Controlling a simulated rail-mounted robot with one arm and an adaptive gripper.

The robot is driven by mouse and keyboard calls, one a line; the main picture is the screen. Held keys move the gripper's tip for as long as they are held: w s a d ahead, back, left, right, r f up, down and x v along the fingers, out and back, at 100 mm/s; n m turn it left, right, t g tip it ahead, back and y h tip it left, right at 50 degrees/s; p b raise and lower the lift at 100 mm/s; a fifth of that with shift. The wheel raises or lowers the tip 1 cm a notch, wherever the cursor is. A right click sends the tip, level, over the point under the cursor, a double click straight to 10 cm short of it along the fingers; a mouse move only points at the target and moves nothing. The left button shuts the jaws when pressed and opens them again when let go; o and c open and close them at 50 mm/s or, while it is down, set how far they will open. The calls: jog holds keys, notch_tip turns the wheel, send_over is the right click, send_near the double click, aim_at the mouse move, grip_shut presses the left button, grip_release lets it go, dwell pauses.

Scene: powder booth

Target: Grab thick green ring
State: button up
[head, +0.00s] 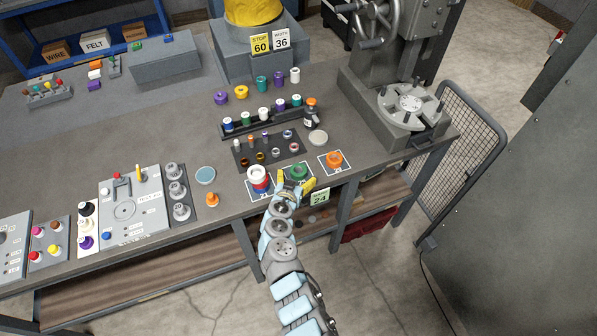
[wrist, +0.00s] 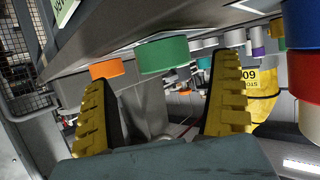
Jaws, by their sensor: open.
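The thick green ring (head: 299,170) sits on a white-bordered mat near the table's front edge, between a stack of rings and an orange ring. My gripper (head: 296,186) is at the front edge, just on the near side of the green ring. Its yellow fingers are spread open and hold nothing. In the wrist view, which looks tilted, the green ring (wrist: 163,54) shows beyond and between the open fingers of my gripper (wrist: 160,85). It seems apart from both fingers. My gripper hides part of the mat in the head view.
A red, white and blue ring stack (head: 259,178) stands close on the left; an orange ring (head: 335,158) is on the right. A tray of small rings (head: 265,148) lies behind. A "24" sign (head: 320,197) hangs at the front edge. A press (head: 405,105) stands at the right.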

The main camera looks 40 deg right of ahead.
aim_at(299, 168)
jog(key=shift+w+d, duration=0.4)
jog(key=shift+w, duration=0.05)
jog(key=shift+b+x, duration=0.55)
jog(key=shift+x, duration=1)
jog(key=c, duration=1.4)
jog(key=shift+o, duration=0.2)
